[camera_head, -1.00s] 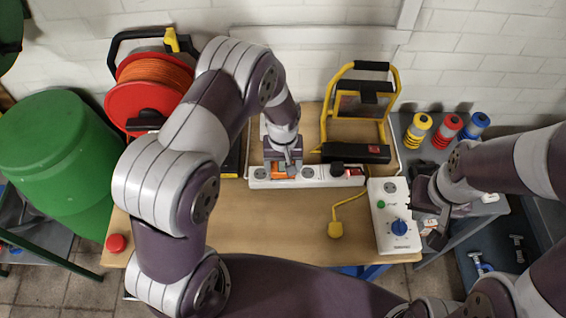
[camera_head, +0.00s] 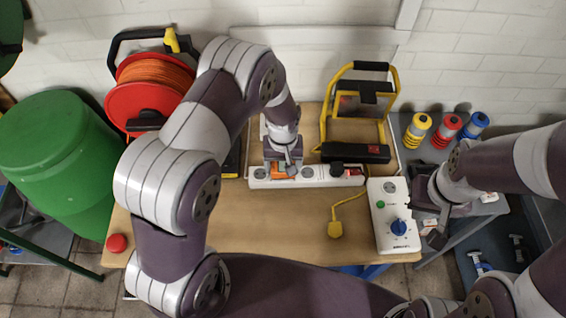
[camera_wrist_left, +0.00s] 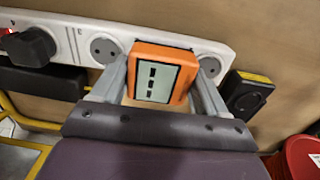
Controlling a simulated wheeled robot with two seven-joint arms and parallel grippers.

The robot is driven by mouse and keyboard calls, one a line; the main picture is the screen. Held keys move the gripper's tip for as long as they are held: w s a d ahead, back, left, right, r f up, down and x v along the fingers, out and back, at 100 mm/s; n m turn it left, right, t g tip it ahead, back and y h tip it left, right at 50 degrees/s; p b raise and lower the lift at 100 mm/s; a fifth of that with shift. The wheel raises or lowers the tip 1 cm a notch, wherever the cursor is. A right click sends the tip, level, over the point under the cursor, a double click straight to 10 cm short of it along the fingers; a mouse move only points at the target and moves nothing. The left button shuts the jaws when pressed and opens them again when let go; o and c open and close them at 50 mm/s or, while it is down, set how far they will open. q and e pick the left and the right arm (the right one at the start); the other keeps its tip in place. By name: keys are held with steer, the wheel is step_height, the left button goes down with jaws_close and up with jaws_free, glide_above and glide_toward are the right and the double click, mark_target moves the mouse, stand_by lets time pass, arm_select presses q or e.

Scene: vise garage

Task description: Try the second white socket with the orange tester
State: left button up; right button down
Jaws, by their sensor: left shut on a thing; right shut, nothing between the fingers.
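The white power strip (camera_head: 319,176) lies along the back of the wooden bench. My left gripper (camera_head: 284,168) is shut on the orange tester (camera_head: 280,172), which sits against the strip over the second socket from the left. In the left wrist view the tester (camera_wrist_left: 160,72) has a pale screen with dark marks, between the fingers (camera_wrist_left: 160,85). A free socket shows on each side of it (camera_wrist_left: 105,47). Whether its pins are fully in is hidden. My right gripper (camera_head: 434,232) is shut and empty, beside the white box with a blue knob.
A black plug (camera_head: 337,169) fills another socket near the red switch. The white box (camera_head: 393,231) stands at the bench's right. A yellow work lamp (camera_head: 357,120) stands behind the strip, a red cable reel (camera_head: 152,90) at left.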

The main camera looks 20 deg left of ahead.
arm_select(q)
steer(key=shift+f+b, duration=0.45)
steer(key=shift+f, duration=0.15)
steer(key=o, duration=1.5)
steer(key=shift+o, duration=0.2)
steer(key=shift+r, duration=0.1)
step_height(320, 180, up, 13)
steer(key=b, duration=0.2)
steer(key=shift+f, duration=0.2)
